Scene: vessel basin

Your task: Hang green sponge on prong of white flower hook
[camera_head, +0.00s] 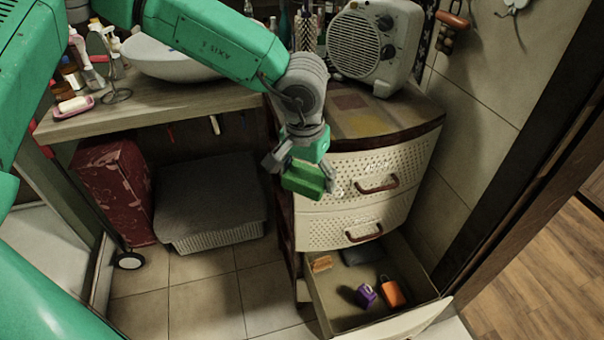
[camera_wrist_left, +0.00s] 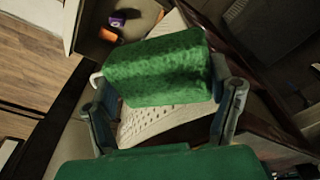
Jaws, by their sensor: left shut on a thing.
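The green sponge (camera_head: 304,179) is held in my left gripper (camera_head: 300,170), in front of the upper drawer of the cabinet. In the left wrist view the sponge (camera_wrist_left: 165,68) fills the space between the two fingers of the gripper (camera_wrist_left: 165,105). The white flower hook (camera_head: 514,4) is on the tiled wall at the top right of the head view, cut by the frame edge. The gripper is well to the left of it and lower. My right gripper does not show.
The bottom drawer (camera_head: 345,306) is pulled open and holds a purple item (camera_head: 366,294) and an orange item (camera_head: 392,292). A heater (camera_head: 375,45) stands on the cabinet. Brushes (camera_head: 447,32) hang on the wall. A basin (camera_head: 170,60) sits on the counter at left.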

